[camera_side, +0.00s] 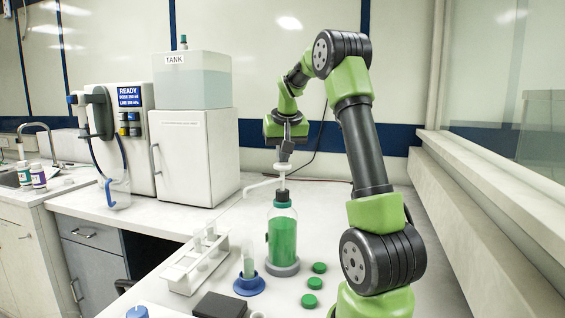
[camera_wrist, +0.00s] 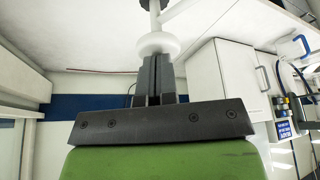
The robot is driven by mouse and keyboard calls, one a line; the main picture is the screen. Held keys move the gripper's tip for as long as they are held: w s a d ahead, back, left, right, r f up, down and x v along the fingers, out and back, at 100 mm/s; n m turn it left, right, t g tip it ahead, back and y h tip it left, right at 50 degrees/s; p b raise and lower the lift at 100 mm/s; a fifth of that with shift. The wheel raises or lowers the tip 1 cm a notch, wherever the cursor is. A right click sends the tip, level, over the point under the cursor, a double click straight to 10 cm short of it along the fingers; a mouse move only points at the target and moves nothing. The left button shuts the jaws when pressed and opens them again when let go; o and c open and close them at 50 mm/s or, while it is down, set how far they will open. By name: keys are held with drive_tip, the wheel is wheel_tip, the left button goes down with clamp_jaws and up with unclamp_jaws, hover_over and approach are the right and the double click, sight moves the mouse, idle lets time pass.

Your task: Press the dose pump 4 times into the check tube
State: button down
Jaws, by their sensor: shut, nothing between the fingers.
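The dose pump is a clear bottle of green liquid (camera_side: 282,238) with a black collar, standing upright in a grey ring base. Its white pump head (camera_side: 283,168) is on top, and a white spout reaches left and bends down. The check tube (camera_side: 248,264) stands upright in a round blue base, left of the bottle and roughly below the spout tip. My gripper (camera_side: 285,158) is shut and empty, pointing down directly above the pump head. In the wrist view the shut fingertips (camera_wrist: 154,58) meet the white pump head (camera_wrist: 157,44); I cannot tell whether they touch or press it.
A white rack with tubes (camera_side: 192,262) stands left of the check tube. Several green caps (camera_side: 314,283) lie right of the bottle. A black block (camera_side: 220,305) lies in front. A tank (camera_side: 192,80) sits on a white cabinet (camera_side: 195,155) behind, beside a dispenser showing READY.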

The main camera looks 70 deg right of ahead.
idle(0.3)
drive_tip(key=shift+r, duration=2.1)
drive_tip(key=shift+f, duration=0.15)
drive_tip(key=shift+f, duration=1.95)
drive_tip(key=shift+r, duration=2.1)
drive_tip(key=shift+r, duration=0.1)
